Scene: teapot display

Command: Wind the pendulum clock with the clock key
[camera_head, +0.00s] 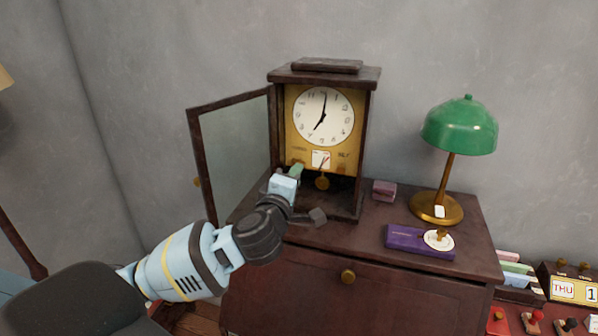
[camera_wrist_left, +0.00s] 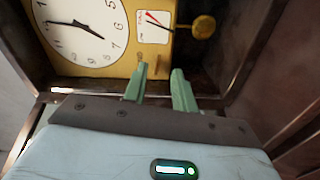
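The pendulum clock (camera_head: 372,140) stands upright on the cabinet, its glass door (camera_head: 235,150) swung open to the left. Its white dial (camera_head: 323,115) and brass face show, with a small gauge (camera_head: 321,159) and the round pendulum bob (camera_head: 322,183) below. My left gripper (camera_head: 296,170) is at the lower left of the clock's open front. In the left wrist view its two green fingers (camera_wrist_left: 160,82) are apart with nothing between them, close to the brass face and pendulum (camera_wrist_left: 204,27). A small brass piece (camera_head: 442,234) on a white disc may be the clock key; it is too small to tell. My right gripper is not in view.
The disc lies on a purple box (camera_head: 405,240) on the cabinet top (camera_head: 345,235). A green lamp (camera_head: 460,127) stands behind it, and a small dark pink box (camera_head: 384,190) sits beside the clock. A calendar (camera_head: 565,288) is at the far right. The open door bounds the left side.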

